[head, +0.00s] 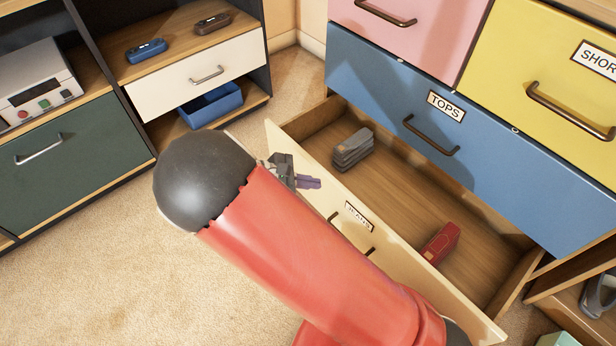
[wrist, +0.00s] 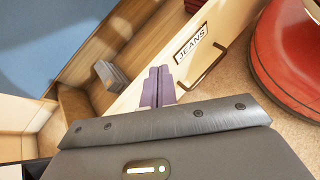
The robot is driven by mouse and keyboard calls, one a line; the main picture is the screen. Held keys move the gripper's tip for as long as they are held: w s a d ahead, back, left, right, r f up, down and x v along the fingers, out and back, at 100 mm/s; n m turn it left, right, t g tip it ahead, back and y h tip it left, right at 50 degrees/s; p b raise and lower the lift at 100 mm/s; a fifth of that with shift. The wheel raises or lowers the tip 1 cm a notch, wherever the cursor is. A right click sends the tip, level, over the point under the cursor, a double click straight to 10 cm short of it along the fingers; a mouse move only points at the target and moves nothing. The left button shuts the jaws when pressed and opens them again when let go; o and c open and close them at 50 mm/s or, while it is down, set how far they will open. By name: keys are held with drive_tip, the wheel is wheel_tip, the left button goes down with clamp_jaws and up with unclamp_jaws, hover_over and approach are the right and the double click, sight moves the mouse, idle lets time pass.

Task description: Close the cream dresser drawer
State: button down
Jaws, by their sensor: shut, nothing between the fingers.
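The cream dresser drawer (head: 305,170), labelled JEANS, is pulled out below the blue TOPS drawer (head: 390,100). Its front also shows in the wrist view (wrist: 150,82), with the label and a dark handle. A grey folded stack (head: 352,150) and a red item (head: 440,243) lie inside it. My gripper (head: 310,183) has purple fingers, shut and empty, close to the drawer front's left part. In the wrist view the fingers (wrist: 158,85) overlap the front beside the label; I cannot tell whether they touch it. My red arm hides part of the drawer front.
A dark shelf unit at the left has a cream drawer (head: 195,82), a green drawer (head: 70,150) and a blue bin (head: 212,105). A pink drawer (head: 420,30) and a yellow drawer (head: 550,70) are above. Carpet (head: 100,270) is clear at lower left.

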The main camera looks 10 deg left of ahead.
sight(317, 169)
drive_tip(key=s+a+f+n+t+b, duration=0.1)
drive_tip(key=s+a+f+n+t, duration=0.1)
drive_tip(key=a+f+n+t, duration=0.8)
drive_tip(key=shift+m+g+h, duration=0.4)
drive_tip(key=shift+m, duration=0.5)
drive_tip(key=x, duration=0.4)
drive_tip(key=r+b+x, duration=0.1)
drive_tip(key=x, duration=0.3)
drive_tip(key=r+x, duration=0.1)
drive_tip(key=x, duration=0.3)
drive_tip(key=shift+w, duration=0.35)
drive_tip(key=shift+w+d, duration=0.25)
drive_tip(key=shift+w+d+r, duration=0.1)
drive_tip(key=shift+w+d, duration=0.2)
drive_tip(key=p+x, duration=0.2)
drive_tip(key=x, duration=2.3)
drive_tip(key=shift+w, duration=0.2)
drive_tip(key=shift+w+d+r, duration=0.1)
